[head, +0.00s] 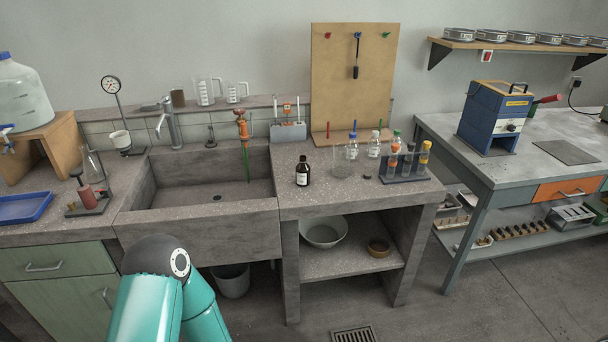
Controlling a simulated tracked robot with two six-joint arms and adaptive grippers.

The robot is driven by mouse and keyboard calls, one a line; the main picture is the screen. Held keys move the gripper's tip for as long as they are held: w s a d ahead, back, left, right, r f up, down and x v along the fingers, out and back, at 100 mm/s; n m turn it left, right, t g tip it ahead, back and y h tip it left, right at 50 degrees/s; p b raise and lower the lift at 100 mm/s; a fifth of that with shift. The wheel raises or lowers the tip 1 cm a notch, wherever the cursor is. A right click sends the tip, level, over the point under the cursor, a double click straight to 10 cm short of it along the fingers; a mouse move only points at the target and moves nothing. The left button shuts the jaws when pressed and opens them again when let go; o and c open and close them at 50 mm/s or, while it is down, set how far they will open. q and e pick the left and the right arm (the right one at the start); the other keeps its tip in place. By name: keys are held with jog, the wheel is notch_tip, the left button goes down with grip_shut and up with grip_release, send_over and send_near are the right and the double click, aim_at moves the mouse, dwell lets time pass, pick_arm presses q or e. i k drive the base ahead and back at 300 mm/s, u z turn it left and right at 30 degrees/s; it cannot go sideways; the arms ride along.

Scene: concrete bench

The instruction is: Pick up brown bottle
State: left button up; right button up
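The brown bottle (302,173) stands upright on the concrete bench (330,200), just right of the sink. It is dark, with a black cap and a white label facing me. Nothing touches it. A turquoise arm link of mine shows at the bottom left, in front of the sink cabinet, well below and left of the bottle. Neither of my grippers is in the head view.
Clear bottles (352,147) and a dark rack (406,178) of colour-capped tubes stand right of the brown bottle. A pegboard (352,80) stands behind. The bench front before the bottle is clear.

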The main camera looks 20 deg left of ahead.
aim_at(303, 169)
jog(key=i, duration=0.85)
